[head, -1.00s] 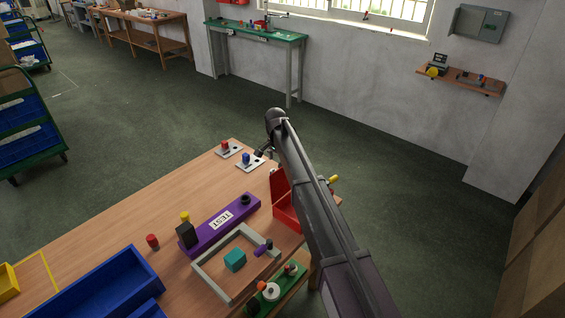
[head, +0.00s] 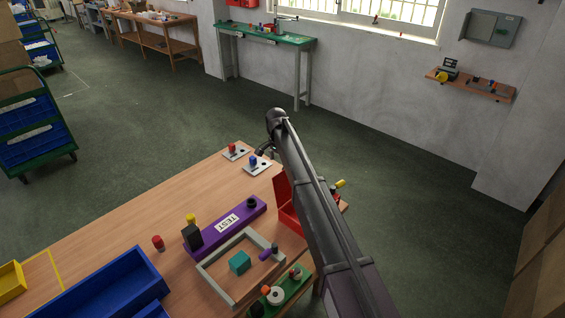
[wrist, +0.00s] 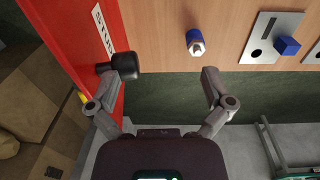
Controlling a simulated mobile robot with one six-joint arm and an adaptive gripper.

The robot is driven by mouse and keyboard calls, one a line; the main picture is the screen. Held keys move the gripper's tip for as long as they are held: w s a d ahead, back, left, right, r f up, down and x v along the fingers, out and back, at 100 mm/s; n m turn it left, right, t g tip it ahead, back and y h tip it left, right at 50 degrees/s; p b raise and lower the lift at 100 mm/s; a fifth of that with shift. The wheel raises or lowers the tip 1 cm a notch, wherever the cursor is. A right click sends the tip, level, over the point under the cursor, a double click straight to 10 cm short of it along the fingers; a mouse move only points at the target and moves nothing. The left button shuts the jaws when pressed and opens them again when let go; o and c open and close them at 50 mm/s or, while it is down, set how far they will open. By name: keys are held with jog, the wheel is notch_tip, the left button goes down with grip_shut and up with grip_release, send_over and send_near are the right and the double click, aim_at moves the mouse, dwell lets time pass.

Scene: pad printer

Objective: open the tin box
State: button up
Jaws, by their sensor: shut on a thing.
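The red tin box (head: 291,219) stands at the right edge of the wooden table. Its red lid (head: 282,192) is raised, standing steeply; my arm covers part of the box. In the wrist view the red labelled wall (wrist: 75,40), which looks like the lid, fills the left side. A black knob (wrist: 126,66) beside it touches or overlaps the left fingertip.
A purple TEST fixture (head: 215,236), a pale frame (head: 215,283) around a teal cube (head: 240,262), and a blue tray (head: 105,290) lie on the table. Two switch plates sit at the far corner, one with a blue knob (head: 253,161). A blue peg (wrist: 195,42) is near my gripper.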

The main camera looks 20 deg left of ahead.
jog(key=w+a+p, duration=0.1)
jog(key=w+a, duration=0.3)
jog(key=a, duration=0.7)
jog(key=shift+w+a+f, duration=0.2)
jog(key=shift+w+f, duration=0.1)
jog(key=shift+w, duration=0.1)
dwell(0.5)
dwell(0.8)
